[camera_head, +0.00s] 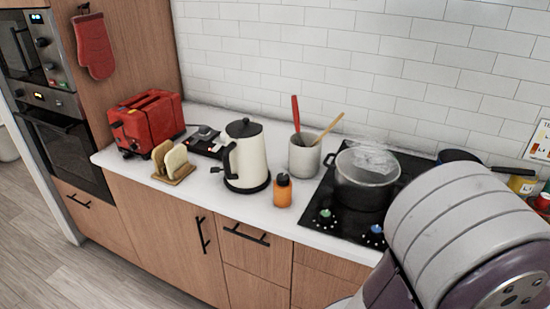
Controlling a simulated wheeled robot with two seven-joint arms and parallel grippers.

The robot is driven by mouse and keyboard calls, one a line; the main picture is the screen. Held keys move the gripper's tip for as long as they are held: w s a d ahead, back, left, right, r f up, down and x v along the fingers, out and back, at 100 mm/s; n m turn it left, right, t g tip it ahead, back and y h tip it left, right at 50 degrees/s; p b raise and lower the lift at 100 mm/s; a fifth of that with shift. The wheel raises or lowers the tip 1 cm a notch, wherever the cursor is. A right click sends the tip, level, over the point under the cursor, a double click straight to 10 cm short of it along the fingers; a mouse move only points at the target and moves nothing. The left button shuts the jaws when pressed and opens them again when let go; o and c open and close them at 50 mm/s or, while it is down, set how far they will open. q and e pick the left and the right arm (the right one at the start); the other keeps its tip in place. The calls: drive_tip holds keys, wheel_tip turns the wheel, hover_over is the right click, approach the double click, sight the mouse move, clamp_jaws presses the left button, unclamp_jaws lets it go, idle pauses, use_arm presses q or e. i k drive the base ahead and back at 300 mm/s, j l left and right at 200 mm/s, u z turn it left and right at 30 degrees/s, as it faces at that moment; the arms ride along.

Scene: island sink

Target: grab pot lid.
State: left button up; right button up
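A clear, see-through lid (372,158) appears at the top of the pot. Its edge is hard to make out, and I cannot tell whether it lies flat or slightly tilted. A large grey and purple link of my arm fills the lower right and hides the near right part of the hob. Neither of my grippers shows in this view.
An orange bottle (282,190), a utensil crock (303,155) and a white kettle (246,158) stand left of the hob (337,217). A red toaster (148,122) and a bread rack (174,174) are further left. A dark pan (458,156) lies behind the hob's right side.

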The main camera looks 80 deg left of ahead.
sight(355, 174)
drive_tip(key=u, duration=2.15)
